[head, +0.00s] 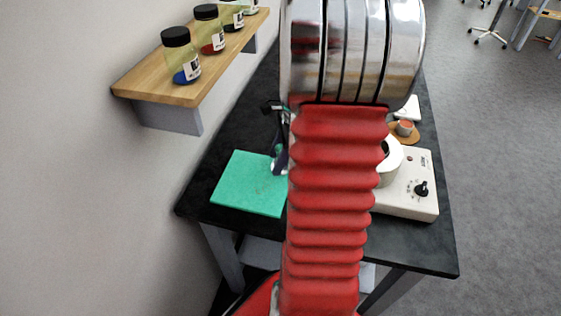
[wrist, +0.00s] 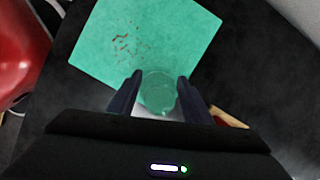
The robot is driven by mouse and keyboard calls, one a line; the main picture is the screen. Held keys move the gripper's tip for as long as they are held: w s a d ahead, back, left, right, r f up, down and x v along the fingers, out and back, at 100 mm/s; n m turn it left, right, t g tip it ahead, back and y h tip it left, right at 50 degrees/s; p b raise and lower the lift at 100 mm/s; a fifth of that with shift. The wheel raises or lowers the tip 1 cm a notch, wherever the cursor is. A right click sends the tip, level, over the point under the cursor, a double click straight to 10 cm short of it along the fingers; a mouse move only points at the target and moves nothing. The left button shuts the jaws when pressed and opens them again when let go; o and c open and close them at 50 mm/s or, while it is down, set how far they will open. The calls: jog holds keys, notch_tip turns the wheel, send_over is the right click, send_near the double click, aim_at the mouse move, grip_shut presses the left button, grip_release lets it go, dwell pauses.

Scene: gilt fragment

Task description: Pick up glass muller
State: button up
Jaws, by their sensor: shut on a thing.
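The glass muller (wrist: 158,92) is clear and greenish, seen from above in the wrist view between the two fingers of my gripper (wrist: 158,88). My gripper is shut on it. Behind it lies the flat green slab (wrist: 150,35), with small reddish specks on its surface. In the head view my gripper (head: 281,152) shows only in part at the left of my arm, near the right edge of the green slab (head: 245,185). My arm hides much of the table there. I cannot tell whether the muller touches the slab.
The dark table (head: 430,240) carries a white device with a black knob (head: 405,190) and a small orange-brown dish (head: 404,128) at right. A wooden wall shelf (head: 150,82) holds several jars with dark lids at left. The table's front right corner is bare.

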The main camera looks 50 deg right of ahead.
jog(key=shift+c, duration=0.9)
jog(key=shift+r, duration=0.15)
jog(key=shift+c, duration=1.3)
notch_tip(320, 180, up, 10)
jog(key=shift+f, duration=0.1)
jog(key=o, duration=0.9)
grip_shut()
